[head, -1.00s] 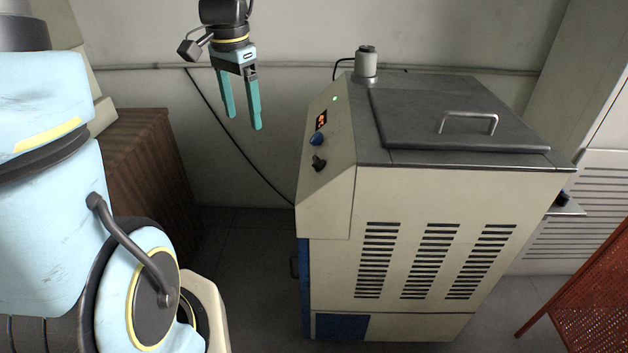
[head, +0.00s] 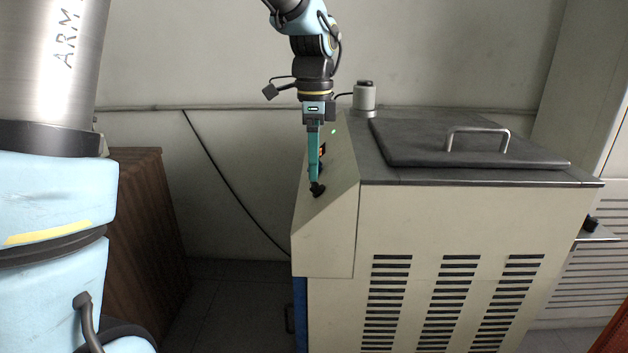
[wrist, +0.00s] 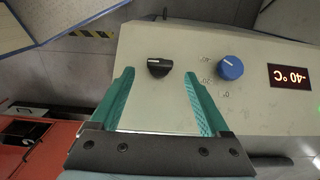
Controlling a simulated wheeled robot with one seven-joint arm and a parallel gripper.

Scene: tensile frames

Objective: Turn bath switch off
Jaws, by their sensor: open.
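The black switch knob (wrist: 160,67) is on the pale sloped panel of the bath cabinet, with a light mark along its top edge in the wrist view. In the head view the knob (head: 317,190) is just below my gripper's fingertips. My gripper (wrist: 158,72) is open, with one teal finger on each side of the black knob in the wrist view. In the head view my gripper (head: 315,179) points down, its fingers overlapping in line. I cannot tell whether a finger touches the knob.
The bath's dark lid (head: 460,145) with a metal handle (head: 478,131) is on top of the cabinet (head: 440,230). A grey cylinder (head: 364,97) stands at its back corner. A brown wooden cabinet (head: 145,230) is to the left, with bare floor between.

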